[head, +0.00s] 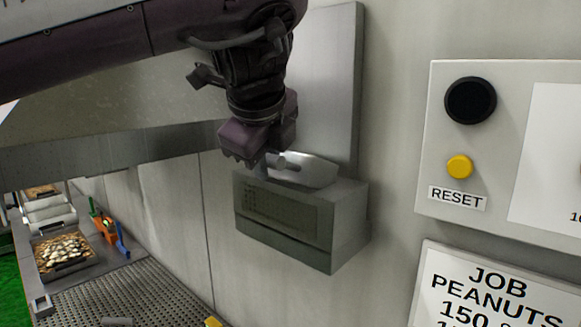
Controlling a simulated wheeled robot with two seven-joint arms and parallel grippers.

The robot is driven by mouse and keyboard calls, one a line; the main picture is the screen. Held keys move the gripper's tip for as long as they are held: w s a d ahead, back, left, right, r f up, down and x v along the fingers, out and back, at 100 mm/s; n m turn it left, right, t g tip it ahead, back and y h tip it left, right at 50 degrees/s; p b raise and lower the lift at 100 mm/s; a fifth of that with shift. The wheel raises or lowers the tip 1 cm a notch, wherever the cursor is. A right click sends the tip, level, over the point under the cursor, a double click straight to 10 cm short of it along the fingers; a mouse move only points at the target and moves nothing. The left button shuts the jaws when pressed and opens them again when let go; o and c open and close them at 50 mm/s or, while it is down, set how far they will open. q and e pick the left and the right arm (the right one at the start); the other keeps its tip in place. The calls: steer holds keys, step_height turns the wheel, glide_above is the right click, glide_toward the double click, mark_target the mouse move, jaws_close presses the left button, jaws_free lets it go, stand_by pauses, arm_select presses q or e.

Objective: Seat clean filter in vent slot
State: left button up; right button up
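A grey vent box (345,222) sticks out from the wall in the middle of the head view. A dark meshed panel (277,213) shows in its front face; I cannot tell if this is the clean filter or a fixed grille. My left gripper (285,165) comes down from above, its purple-grey body over the box's top left edge. A pale metallic curved piece lies at its tip, just over or touching the box top. I cannot tell whether it is a finger or a held part. The opening between the fingers is hidden. My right gripper is out of view.
A control panel (447,145) with a black knob and yellow RESET button (460,167) is on the right, above a job sign (490,290). A tall grey duct plate stands behind the box. At lower left are a perforated bench (150,290) and a tray of pale pieces (63,253).

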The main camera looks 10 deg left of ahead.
arm_select(q)
steer(key=shift+w, duration=0.1)
jaws_close()
